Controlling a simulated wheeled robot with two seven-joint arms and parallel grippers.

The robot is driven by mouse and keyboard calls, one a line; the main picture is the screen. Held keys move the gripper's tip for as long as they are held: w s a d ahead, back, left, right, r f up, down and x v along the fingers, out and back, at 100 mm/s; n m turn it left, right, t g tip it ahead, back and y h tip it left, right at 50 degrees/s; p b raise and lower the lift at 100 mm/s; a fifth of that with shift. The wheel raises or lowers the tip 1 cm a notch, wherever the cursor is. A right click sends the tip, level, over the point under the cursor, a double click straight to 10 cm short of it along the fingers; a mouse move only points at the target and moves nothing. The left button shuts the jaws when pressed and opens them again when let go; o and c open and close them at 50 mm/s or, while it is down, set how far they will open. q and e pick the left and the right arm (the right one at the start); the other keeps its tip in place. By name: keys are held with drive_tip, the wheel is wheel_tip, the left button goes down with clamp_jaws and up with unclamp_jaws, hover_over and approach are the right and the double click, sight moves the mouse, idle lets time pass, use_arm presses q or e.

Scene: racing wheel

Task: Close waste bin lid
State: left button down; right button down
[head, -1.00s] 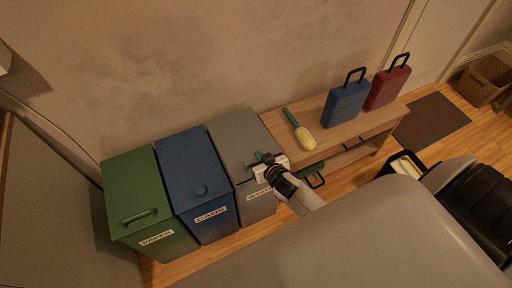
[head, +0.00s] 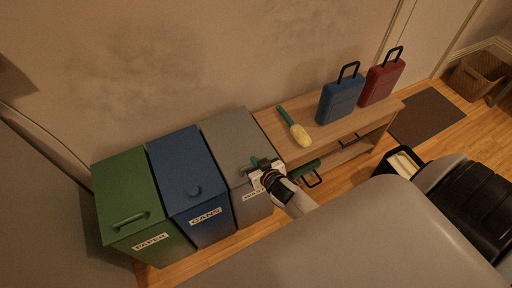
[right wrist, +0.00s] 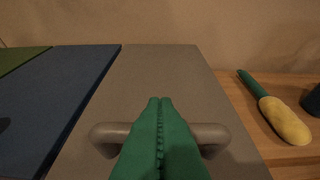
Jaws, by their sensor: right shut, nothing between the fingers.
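The grey waste bin (head: 228,134) stands at the right end of a row of three bins, with its lid down flat. Its lid also fills the middle of the right wrist view (right wrist: 165,75). A grey bar handle (right wrist: 105,134) lies across the front of the lid. My right gripper (head: 256,161) is over the lid's front edge, at the handle. In the right wrist view its green fingers (right wrist: 160,125) are together with nothing between them and cover the handle's middle. I cannot tell whether they touch it. My left gripper is not in view.
The blue cans bin (head: 180,160) and green paper bin (head: 125,185) stand to the left, lids down. A wooden bench (head: 280,145) at right holds a yellow-headed duster (head: 299,134), a blue case (head: 340,100) and a red case (head: 382,82). A wall rises behind.

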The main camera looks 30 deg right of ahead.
drive_tip(key=r+p, duration=0.1)
drive_tip(key=w+r+p, duration=0.1)
drive_tip(key=r+p, duration=0.1)
drive_tip(key=shift+w, duration=0.3)
drive_tip(key=shift+s+r, duration=0.1)
drive_tip(key=shift+s, duration=0.1)
drive_tip(key=s+f+v, duration=0.1)
drive_tip(key=f+v, duration=0.1)
drive_tip(key=v, duration=0.7)
drive_tip(key=s+a+f+n+g+p, duration=0.1)
drive_tip(key=s+f+g, duration=0.3)
drive_tip(key=f, duration=0.5)
drive_tip(key=s+a+f+g, duration=0.1)
drive_tip(key=s+f, duration=0.5)
drive_tip(key=f, duration=0.3)
drive_tip(key=s+f+g, duration=0.2)
drive_tip(key=s+f, duration=0.2)
drive_tip(key=s, duration=0.3)
drive_tip(key=s+f+n+g, duration=0.1)
drive_tip(key=s+f+g, duration=0.1)
drive_tip(key=s+f, duration=0.2)
drive_tip(key=s+f+n+g, duration=0.1)
drive_tip(key=s+f, duration=0.3)
drive_tip(key=s, duration=0.6)
drive_tip(key=shift+g+y, duration=0.3)
drive_tip(key=shift+g, duration=0.4)
